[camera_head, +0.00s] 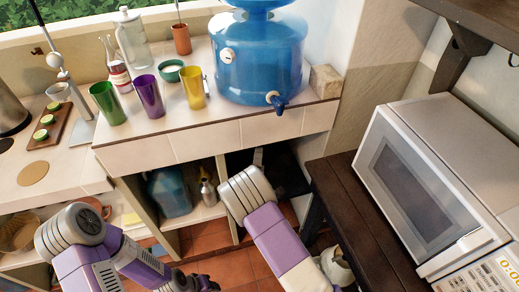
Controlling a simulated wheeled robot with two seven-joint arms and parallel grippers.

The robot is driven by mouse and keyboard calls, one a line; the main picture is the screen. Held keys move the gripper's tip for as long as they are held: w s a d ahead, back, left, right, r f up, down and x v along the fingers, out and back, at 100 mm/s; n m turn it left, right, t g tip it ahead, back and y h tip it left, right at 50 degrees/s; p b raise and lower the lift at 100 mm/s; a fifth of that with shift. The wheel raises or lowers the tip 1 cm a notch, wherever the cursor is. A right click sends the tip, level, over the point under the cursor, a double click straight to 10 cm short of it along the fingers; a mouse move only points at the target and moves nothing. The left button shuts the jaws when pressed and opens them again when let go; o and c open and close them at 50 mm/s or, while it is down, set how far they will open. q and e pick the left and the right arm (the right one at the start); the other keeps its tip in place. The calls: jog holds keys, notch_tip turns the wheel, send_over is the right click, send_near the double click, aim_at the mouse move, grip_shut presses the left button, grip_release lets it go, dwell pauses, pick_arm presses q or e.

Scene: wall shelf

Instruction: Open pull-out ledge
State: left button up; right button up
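I cannot pick out a pull-out ledge for certain. The tiled counter (216,141) has a pale front face with thin seams and shows no clear handle. A dark wall shelf (490,17) with a bracket is at the top right. My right arm, purple and white, rises from the bottom in front of the open space under the counter. I cannot make out its fingertips clearly. My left arm is at the lower left, with dark parts near the bottom edge. Its fingers are too unclear to judge. I see nothing held by either arm.
A blue water dispenser (262,58) and green, purple and yellow cups stand on the counter. A white microwave (437,185) sits on a dark wooden table (357,215) at the right. A blue jug (169,192) stands under the counter. Some tiled floor is free below it.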

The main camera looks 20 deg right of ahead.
jog(key=shift+b+x, duration=0.4)
jog(key=shift+x, duration=1.7)
jog(key=shift+f, duration=0.1)
grip_shut()
